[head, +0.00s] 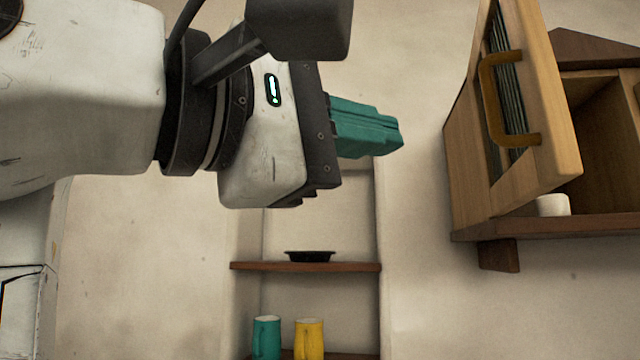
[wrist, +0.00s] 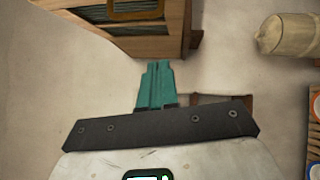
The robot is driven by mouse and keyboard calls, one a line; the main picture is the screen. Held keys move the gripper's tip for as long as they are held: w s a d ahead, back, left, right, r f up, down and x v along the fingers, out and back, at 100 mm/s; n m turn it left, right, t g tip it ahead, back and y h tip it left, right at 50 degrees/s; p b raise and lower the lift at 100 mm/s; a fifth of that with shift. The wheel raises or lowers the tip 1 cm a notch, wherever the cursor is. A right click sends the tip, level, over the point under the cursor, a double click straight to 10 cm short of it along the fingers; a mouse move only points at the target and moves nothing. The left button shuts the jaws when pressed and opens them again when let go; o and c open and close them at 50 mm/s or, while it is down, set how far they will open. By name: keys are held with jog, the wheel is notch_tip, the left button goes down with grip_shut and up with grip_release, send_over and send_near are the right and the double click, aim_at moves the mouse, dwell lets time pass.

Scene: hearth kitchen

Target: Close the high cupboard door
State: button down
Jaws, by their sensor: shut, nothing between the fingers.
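The high cupboard (head: 485,229) is wooden and hangs on the wall at the right of the head view. Its door (head: 559,110) stands open, swung out to the left, with a dark ribbed panel and a brass-coloured handle (head: 490,100). The door's handle also shows at the top of the wrist view (wrist: 135,10). My gripper (head: 400,138) has teal fingers, shut and empty. It is left of the door, apart from it, pointing right. In the wrist view the fingers (wrist: 157,68) point up towards the cupboard's lower edge, with a gap that is hard to judge.
A white cup (head: 553,205) stands inside the cupboard. A wall niche below holds a shelf (head: 305,267) with a dark dish (head: 310,256); a teal mug (head: 266,337) and a yellow mug (head: 309,338) stand lower. A pale rounded object (wrist: 285,35) is right in the wrist view.

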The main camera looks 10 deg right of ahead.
jog(key=w+d+r+p, duration=0.1)
jog(key=w+d+p, duration=0.1)
jog(key=d, duration=0.8)
jog(key=shift+w+r, duration=0.2)
jog(key=shift+r, duration=0.1)
